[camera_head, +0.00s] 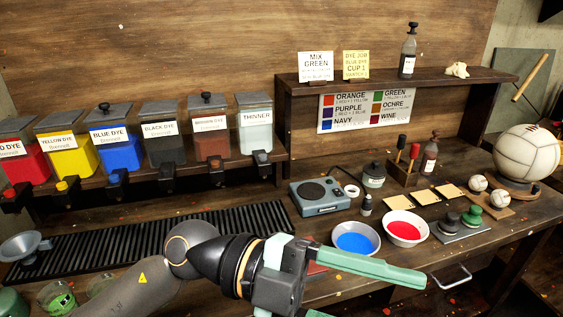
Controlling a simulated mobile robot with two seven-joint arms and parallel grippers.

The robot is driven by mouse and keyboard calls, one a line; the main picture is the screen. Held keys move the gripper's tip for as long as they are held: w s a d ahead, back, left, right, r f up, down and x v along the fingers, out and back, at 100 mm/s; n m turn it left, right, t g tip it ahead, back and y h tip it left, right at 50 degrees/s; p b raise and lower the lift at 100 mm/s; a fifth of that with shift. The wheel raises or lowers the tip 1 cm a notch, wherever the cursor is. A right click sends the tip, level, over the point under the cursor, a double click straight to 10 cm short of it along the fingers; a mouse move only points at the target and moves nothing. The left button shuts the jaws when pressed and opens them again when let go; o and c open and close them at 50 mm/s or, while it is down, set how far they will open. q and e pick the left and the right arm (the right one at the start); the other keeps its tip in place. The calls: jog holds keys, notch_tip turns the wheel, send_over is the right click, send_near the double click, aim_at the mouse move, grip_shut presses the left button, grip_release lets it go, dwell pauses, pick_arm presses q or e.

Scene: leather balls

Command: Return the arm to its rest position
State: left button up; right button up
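My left arm comes in from the lower left, and its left gripper (345,290) is in front of the workbench (405,277). One long green finger points right, below the bowl of blue liquid (356,238) and the bowl of red liquid (404,229) in the picture. Only a bit of the other finger shows at the bottom edge, well apart from the first. The gripper looks open, and nothing shows between the visible parts of the fingers. Its lower part is cut off by the frame. My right gripper is not in view.
Dye dispensers (119,147) line the left shelf above a black slotted grate (150,242). A scale (320,197) stands behind the bowls. Stamps (471,217), small balls (478,183) and a large stitched ball (527,153) are at right. Glass jars (56,297) stand lower left.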

pick_arm(q)
jog(key=w+a+r+n+t+h, duration=0.35)
jog(key=w+n+t, duration=0.25)
jog(key=n+t, duration=0.3)
jog(key=w+a+r+n+t+h, duration=0.25)
jog(key=w+a+n+t, duration=0.3)
jog(key=n+t, duration=0.4)
jog(key=w+a+f+n+t+y, duration=0.4)
jog(key=a+f+n+y, duration=0.35)
jog(key=y, duration=0.25)
jog(key=w+a+f+n+t+y, duration=0.35)
jog(key=a+f+n+y, duration=0.25)
jog(key=f+y, duration=0.3)
jog(key=s+a+f+n+g+y, duration=0.1)
jog(key=a+f+g+y, duration=0.15)
jog(key=f, duration=0.35)
jog(key=s+a+f+n+g+y, duration=0.1)
jog(key=s+a+f+g, duration=0.15)
jog(key=f, duration=0.25)
jog(key=s+a+f+m+g, duration=0.25)
jog(key=s+f+g, duration=0.85)
jog(key=s+f, duration=0.6)
jog(key=w+d+f+t+h+b, duration=0.1)
jog(key=d+f+t, duration=0.1)
jog(key=f, duration=0.3)
jog(key=w+d+f+t+h, duration=0.1)
jog(key=f+t, duration=0.2)
jog(key=f, duration=0.2)
jog(key=shift+w+d+f+n+t+b, duration=0.35)
jog(key=shift+f+t, duration=0.05)
